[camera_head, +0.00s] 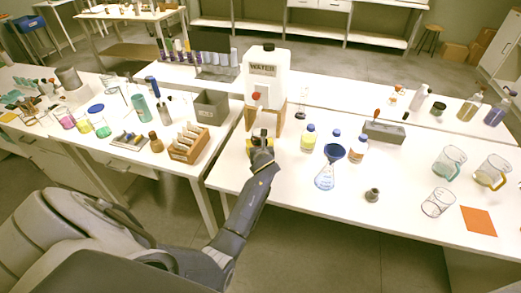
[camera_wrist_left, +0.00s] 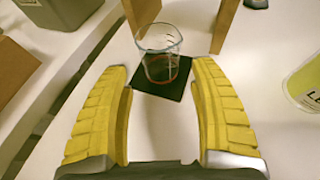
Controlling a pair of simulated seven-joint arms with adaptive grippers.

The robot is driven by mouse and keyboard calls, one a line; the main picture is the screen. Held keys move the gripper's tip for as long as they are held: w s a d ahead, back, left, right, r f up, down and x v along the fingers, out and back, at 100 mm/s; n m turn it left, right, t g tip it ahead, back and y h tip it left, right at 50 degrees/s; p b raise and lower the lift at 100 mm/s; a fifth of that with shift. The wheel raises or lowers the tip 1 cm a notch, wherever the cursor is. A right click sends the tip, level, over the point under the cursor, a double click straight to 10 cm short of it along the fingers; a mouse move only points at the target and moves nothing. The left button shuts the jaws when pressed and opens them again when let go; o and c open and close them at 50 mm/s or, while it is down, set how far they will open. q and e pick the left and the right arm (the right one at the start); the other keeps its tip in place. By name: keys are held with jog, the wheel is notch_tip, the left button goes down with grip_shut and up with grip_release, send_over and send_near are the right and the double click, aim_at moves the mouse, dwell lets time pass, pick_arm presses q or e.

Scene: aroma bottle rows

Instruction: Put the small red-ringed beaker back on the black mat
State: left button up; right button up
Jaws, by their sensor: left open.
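The small beaker (camera_wrist_left: 160,42) is clear glass with a red ring near its base. In the left wrist view it stands upright on the black mat (camera_wrist_left: 172,92). My left gripper (camera_wrist_left: 161,68) is open, with its yellow ribbed fingers to either side of the near part of the mat. Gaps show between the fingers and the beaker, and neither finger visibly touches it. In the head view my left gripper (camera_head: 262,138) is low at the front of the water dispenser (camera_head: 270,80), and I cannot make out the beaker there. My right gripper is not in view.
Wooden legs (camera_wrist_left: 224,25) of the dispenser stand just behind the mat. A yellow-labelled bottle (camera_head: 308,138) stands to the right, near a flask with a blue funnel (camera_head: 334,152). A wooden vial rack (camera_head: 188,144) and grey bin (camera_head: 211,107) are to the left, across a table gap.

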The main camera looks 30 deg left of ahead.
pick_arm(q)
jog(key=shift+v, duration=3.3)
